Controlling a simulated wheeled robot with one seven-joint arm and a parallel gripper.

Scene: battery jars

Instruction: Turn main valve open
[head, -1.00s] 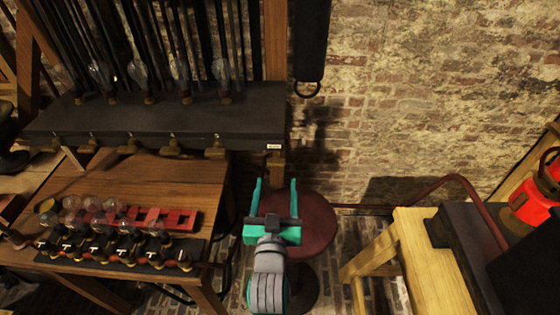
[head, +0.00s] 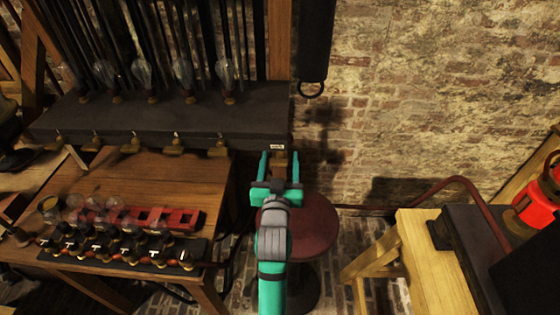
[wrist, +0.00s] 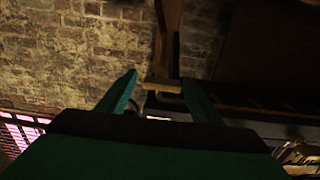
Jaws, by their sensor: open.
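My gripper (head: 280,163) is open below the right end of a dark shelf, with its two teal fingers pointing up toward it. A small white label (head: 277,147) is on the shelf's front edge, just above the fingers; its writing is too small to read. In the wrist view, a short yellowish-brown bar (wrist: 162,86) shows between the fingertips, at the end of a wooden post (wrist: 168,35). It may be the main valve's handle, but I cannot tell for certain. Nothing is gripped, and I cannot tell whether the fingers touch it.
The dark shelf (head: 180,127) carries glass bulbs, with several brass taps along its front. A wooden table (head: 150,180) at left holds a red rack (head: 150,218) and jars. A round red stool (head: 312,226) stands below my gripper. A pale wooden bench (head: 425,250) is at right.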

